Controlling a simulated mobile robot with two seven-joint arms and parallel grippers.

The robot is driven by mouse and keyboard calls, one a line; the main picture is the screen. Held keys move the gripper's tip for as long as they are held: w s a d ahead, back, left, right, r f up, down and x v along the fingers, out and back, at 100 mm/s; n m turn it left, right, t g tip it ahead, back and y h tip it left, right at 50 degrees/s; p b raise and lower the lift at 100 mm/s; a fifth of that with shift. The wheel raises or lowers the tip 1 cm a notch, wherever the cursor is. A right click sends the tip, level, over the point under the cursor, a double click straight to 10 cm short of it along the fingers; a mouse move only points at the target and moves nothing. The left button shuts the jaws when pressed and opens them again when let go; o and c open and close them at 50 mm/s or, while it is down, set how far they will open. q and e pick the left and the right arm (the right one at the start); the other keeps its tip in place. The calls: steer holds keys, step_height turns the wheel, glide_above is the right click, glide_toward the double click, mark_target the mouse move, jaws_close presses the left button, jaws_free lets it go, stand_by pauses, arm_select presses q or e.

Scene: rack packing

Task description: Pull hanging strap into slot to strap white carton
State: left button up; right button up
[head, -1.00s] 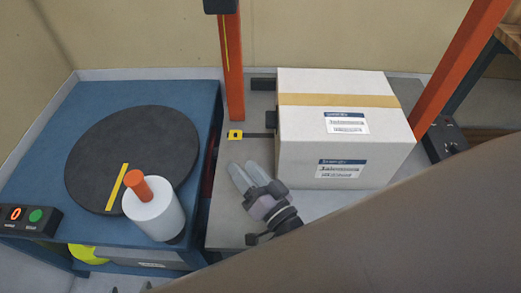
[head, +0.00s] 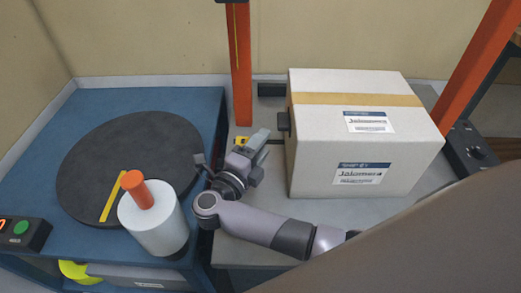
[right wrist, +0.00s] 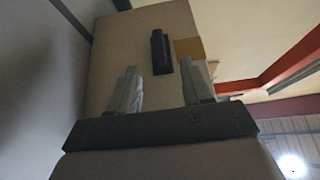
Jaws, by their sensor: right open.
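The white carton (head: 345,115) stands on the grey table with a tan tape band across its top and labels on top and front. In the right wrist view its side face (right wrist: 115,50) fills the middle. A thin yellow strap (head: 236,50) hangs along the orange post left of the carton. A yellow marker (head: 240,141), probably at the slot, is partly covered by my right gripper (head: 262,153). That gripper is open and empty, left of the carton and apart from it. In the right wrist view its fingers (right wrist: 160,92) point toward the carton's side. My left gripper is out of view.
A dark block (head: 283,122) sits by the carton's left side; a dark block also shows in the right wrist view (right wrist: 161,52). Orange posts (head: 241,85) flank the carton. A blue wrapping station with black turntable (head: 120,165) and white roll (head: 153,222) stands left.

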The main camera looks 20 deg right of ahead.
steer(key=x, duration=0.7)
steer(key=shift+d+f, duration=0.1)
jaws_close()
stand_by(1.3)
jaws_free()
